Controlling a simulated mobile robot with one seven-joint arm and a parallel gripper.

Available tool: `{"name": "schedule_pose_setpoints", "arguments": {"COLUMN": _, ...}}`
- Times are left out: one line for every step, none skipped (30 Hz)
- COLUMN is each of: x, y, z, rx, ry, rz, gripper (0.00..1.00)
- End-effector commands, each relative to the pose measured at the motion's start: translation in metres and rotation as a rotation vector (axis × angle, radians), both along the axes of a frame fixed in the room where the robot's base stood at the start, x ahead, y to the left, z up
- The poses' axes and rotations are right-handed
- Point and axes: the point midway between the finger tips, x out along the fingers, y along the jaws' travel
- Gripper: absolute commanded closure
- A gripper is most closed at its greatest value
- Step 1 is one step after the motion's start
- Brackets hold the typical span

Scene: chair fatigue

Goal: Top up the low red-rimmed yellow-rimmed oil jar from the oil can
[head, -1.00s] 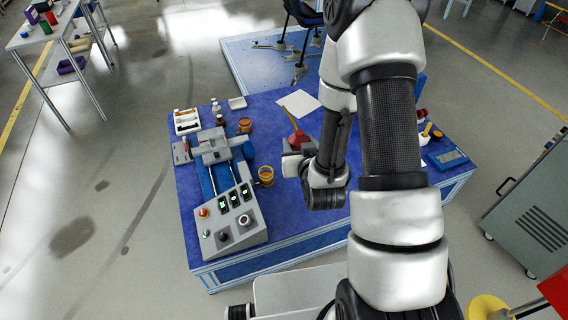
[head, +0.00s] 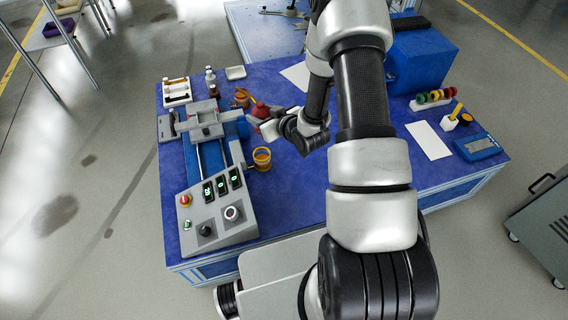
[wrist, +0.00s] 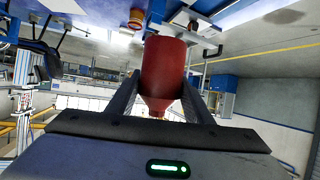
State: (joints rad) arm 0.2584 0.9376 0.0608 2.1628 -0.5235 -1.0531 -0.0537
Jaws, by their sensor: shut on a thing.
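My gripper (head: 268,123) is shut on the red oil can (head: 260,110), which also fills the space between the fingers in the wrist view (wrist: 165,72). The can's thin yellowish spout (head: 240,93) points to the upper left. It overlaps the far reddish-brown jar (head: 243,102) in the head view; I cannot tell whether it is over the opening. A nearer amber jar (head: 262,158) with a yellow rim stands right of the machine. A small orange-brown jar shows at the top of the wrist view (wrist: 136,18). The oil levels are too small to tell.
The grey and blue machine (head: 207,150) with its button panel (head: 218,208) stands left of the jars. Small bottles (head: 211,82) and a white tray (head: 177,92) are behind it. A blue box (head: 420,62) stands at the back right. The blue table's front middle is clear.

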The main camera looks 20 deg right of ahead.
Motion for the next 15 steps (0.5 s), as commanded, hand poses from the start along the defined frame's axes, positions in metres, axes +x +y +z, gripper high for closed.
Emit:
{"name": "schedule_pose_setpoints", "arguments": {"x": 0.006, "y": -0.008, "z": -0.039, "rx": -0.005, "ry": 0.001, "rz": 0.027, "gripper": 0.90}}
{"name": "schedule_pose_setpoints", "arguments": {"x": 0.008, "y": -0.012, "z": -0.053, "rx": -0.008, "ry": 0.006, "rz": 0.046, "gripper": 0.90}}
{"name": "schedule_pose_setpoints", "arguments": {"x": 0.010, "y": -0.016, "z": -0.070, "rx": -0.012, "ry": 0.010, "rz": 0.072, "gripper": 0.90}}
{"name": "schedule_pose_setpoints", "arguments": {"x": 0.011, "y": -0.020, "z": -0.084, "rx": -0.015, "ry": 0.013, "rz": 0.090, "gripper": 0.90}}
{"name": "schedule_pose_setpoints", "arguments": {"x": 0.013, "y": -0.024, "z": -0.097, "rx": -0.019, "ry": 0.016, "rz": 0.109, "gripper": 0.90}}
{"name": "schedule_pose_setpoints", "arguments": {"x": 0.014, "y": -0.029, "z": -0.114, "rx": -0.023, "ry": 0.018, "rz": 0.133, "gripper": 0.90}}
{"name": "schedule_pose_setpoints", "arguments": {"x": 0.014, "y": -0.033, "z": -0.126, "rx": -0.025, "ry": 0.022, "rz": 0.149, "gripper": 0.90}}
{"name": "schedule_pose_setpoints", "arguments": {"x": 0.014, "y": -0.037, "z": -0.138, "rx": -0.028, "ry": 0.025, "rz": 0.167, "gripper": 0.90}}
{"name": "schedule_pose_setpoints", "arguments": {"x": 0.015, "y": -0.043, "z": -0.153, "rx": -0.033, "ry": 0.027, "rz": 0.187, "gripper": 0.90}}
{"name": "schedule_pose_setpoints", "arguments": {"x": 0.015, "y": -0.047, "z": -0.163, "rx": -0.035, "ry": 0.029, "rz": 0.202, "gripper": 0.90}}
{"name": "schedule_pose_setpoints", "arguments": {"x": 0.014, "y": -0.051, "z": -0.174, "rx": -0.036, "ry": 0.032, "rz": 0.215, "gripper": 0.90}}
{"name": "schedule_pose_setpoints", "arguments": {"x": 0.014, "y": -0.056, "z": -0.185, "rx": -0.041, "ry": 0.034, "rz": 0.232, "gripper": 0.90}}
{"name": "schedule_pose_setpoints", "arguments": {"x": 0.014, "y": -0.060, "z": -0.193, "rx": -0.043, "ry": 0.036, "rz": 0.243, "gripper": 0.90}}
{"name": "schedule_pose_setpoints", "arguments": {"x": 0.013, "y": -0.063, "z": -0.200, "rx": -0.045, "ry": 0.036, "rz": 0.254, "gripper": 0.90}}
{"name": "schedule_pose_setpoints", "arguments": {"x": 0.013, "y": -0.066, "z": -0.207, "rx": -0.047, "ry": 0.037, "rz": 0.266, "gripper": 0.90}}
